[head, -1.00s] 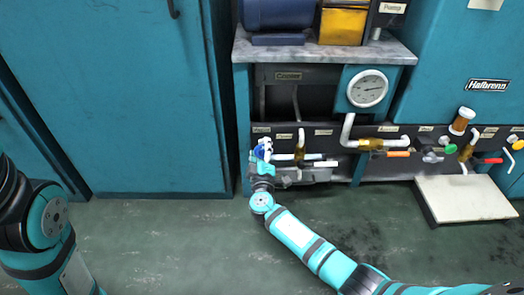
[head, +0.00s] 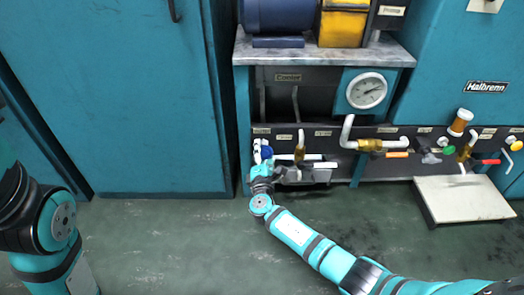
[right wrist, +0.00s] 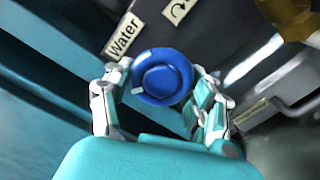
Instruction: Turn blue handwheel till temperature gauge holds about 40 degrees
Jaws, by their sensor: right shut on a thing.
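The blue handwheel (right wrist: 162,77) sits between the two fingers of my right gripper (right wrist: 160,80) in the right wrist view, beside a "Water" label (right wrist: 122,37). A small white mark shows on its rim. In the head view the blue handwheel (head: 266,152) shows at the left end of the dark pipe panel, with my right gripper (head: 262,167) on it, partly hiding it. The fingers are shut on its rim. The round white temperature gauge (head: 367,90) is on the teal panel; its needle points right and slightly up, its numbers too small to read. My left gripper is out of view.
Pipes with brass fittings (head: 370,145) and coloured handles, including a green knob (head: 449,150) and a red handle (head: 490,162), line the panel to the right. A pale platform (head: 465,198) stands on the floor at right. The floor in front is clear.

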